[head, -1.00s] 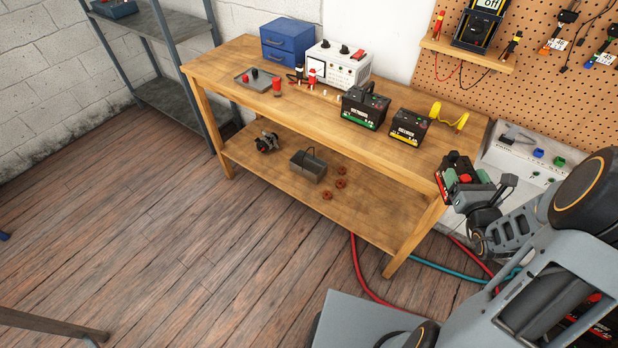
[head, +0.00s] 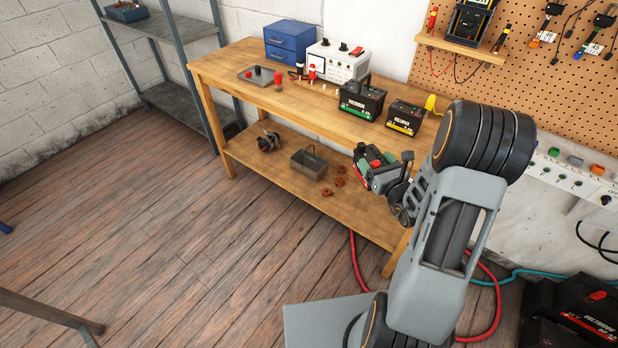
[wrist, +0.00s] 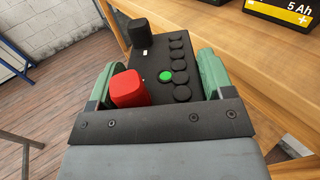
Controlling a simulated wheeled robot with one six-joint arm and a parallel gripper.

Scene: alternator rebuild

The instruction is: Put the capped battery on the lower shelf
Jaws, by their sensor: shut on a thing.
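My gripper (head: 376,172) is shut on the capped battery. The battery is a dark block with a red cap and a black cap on its terminals, and it shows large in the wrist view (wrist: 150,66) between green finger pads. It also has a green button and a row of black plugs on top. In the head view the battery (head: 361,157) is in front of the bench's right part, overlapping the tabletop edge and the lower shelf (head: 362,212). It appears held in the air. The shelf's right end is partly hidden by my arm.
The lower shelf holds a small metal machine part (head: 268,141), a grey bin (head: 308,164) and several copper-brown rings (head: 340,182). Its front right stretch looks bare. Green-label (head: 361,101) and yellow-label (head: 405,118) batteries stand on the tabletop. A red cable (head: 356,262) runs below.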

